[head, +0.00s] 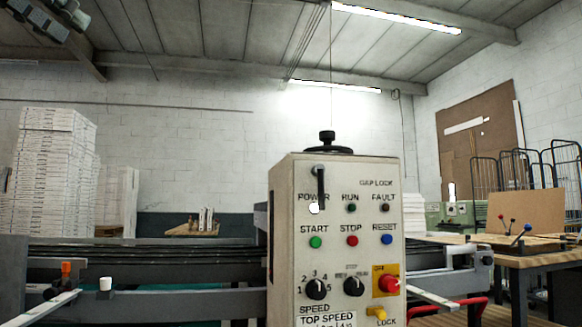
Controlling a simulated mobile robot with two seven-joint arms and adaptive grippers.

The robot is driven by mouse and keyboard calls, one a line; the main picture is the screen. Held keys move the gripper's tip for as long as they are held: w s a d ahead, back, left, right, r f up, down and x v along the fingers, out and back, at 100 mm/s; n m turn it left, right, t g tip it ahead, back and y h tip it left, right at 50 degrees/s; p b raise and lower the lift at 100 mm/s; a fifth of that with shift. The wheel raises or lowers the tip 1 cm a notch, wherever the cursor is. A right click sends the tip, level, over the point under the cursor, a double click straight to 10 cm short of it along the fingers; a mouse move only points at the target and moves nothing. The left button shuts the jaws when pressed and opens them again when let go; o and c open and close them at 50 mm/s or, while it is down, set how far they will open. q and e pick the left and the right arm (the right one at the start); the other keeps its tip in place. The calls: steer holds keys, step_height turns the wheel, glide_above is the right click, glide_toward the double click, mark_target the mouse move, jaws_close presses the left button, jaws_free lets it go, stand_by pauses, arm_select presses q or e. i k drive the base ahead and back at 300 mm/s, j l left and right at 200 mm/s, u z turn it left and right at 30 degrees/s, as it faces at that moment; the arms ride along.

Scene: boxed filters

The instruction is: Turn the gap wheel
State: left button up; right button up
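A black handwheel (328,143), which I take to be the gap wheel, stands on top of a cream control box in the head view. It has a wide flat rim seen nearly edge-on and a short knob at its centre. A black lever (320,186) hangs on the upper front of the box, partly over the POWER label; GAP LOCK is printed to its right. I make out neither gripper in this view, and nothing is seen touching the wheel.
The control box (285,230) carries several coloured buttons, two black dials and a red stop knob (389,284). Dark machine rails (150,252) run to its left. A wooden bench (540,262) with levers stands at right. Stacked white boxes (50,165) stand at left. Air around the wheel looks clear.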

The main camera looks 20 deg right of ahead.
mark_target(326, 136)
steer(key=i+l+u, duration=0.2)
steer(key=l, duration=0.35)
steer(key=l+u, duration=0.2)
steer(key=l, duration=0.35)
steer(key=i+l, duration=0.1)
steer(key=l, duration=0.75)
steer(key=i+l+u, duration=0.1)
steer(key=l, duration=0.75)
